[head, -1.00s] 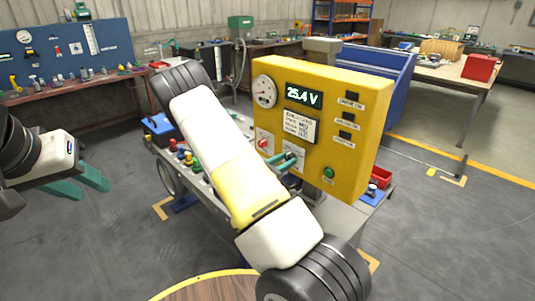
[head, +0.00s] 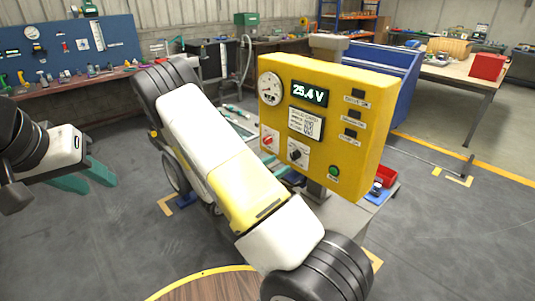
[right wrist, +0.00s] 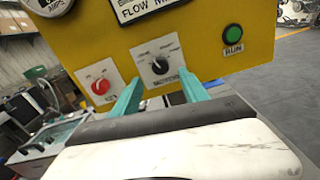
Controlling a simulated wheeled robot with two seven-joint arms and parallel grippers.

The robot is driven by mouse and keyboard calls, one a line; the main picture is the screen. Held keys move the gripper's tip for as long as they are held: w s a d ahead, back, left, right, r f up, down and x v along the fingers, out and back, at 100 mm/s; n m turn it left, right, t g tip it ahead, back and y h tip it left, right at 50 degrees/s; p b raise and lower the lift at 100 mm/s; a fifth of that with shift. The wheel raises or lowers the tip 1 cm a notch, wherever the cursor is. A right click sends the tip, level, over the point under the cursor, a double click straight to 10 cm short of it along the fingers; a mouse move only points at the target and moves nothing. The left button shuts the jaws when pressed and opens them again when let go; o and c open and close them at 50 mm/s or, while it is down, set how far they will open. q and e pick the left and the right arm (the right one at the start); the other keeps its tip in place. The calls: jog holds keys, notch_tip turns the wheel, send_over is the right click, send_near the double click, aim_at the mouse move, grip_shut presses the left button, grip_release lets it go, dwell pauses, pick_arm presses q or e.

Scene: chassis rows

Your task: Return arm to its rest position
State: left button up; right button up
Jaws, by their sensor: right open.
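My right arm (head: 205,140) reaches diagonally across the head view, in front of the yellow control panel (head: 352,125). My right gripper (right wrist: 162,84) is open and empty in the right wrist view. Its teal fingers point at the panel below and either side of the black rotary knob (right wrist: 156,66), apart from it. In the head view the knob (head: 295,154) is clear, and most of the right gripper is hidden behind my arm. My left gripper (head: 100,183) is at the far left over the floor, its teal fingers apart with nothing between them.
The panel carries a gauge (head: 270,88), a 25.4 V display (head: 310,93), a red knob (head: 267,140) and a green button (head: 334,172). A grey cart (head: 345,212) stands below it. A round wooden surface (head: 205,287) is close in front. Floor at left is free.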

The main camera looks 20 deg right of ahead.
jog(key=shift+s+a, duration=0.2)
jog(key=shift+a, duration=0.2)
jog(key=shift+r, duration=0.1)
jog(key=s+r+m+g+y, duration=0.4)
jog(key=s+m, duration=0.2)
jog(key=s, duration=0.1)
jog(key=s+r+m+g+y, duration=0.4)
jog(key=s+m, duration=0.3)
jog(key=s, duration=0.1)
jog(key=s+a+r+m+t+y, duration=0.3)
jog(key=a+r+y, duration=0.2)
jog(key=a+r, duration=0.2)
jog(key=s+a+r+m+t+y, duration=0.4)
jog(key=a+r+y, duration=0.1)
jog(key=a+r, duration=0.2)
jog(key=shift+s+r+m+y, duration=0.3)
jog(key=shift+r+y, duration=0.1)
jog(key=shift+r, duration=0.1)
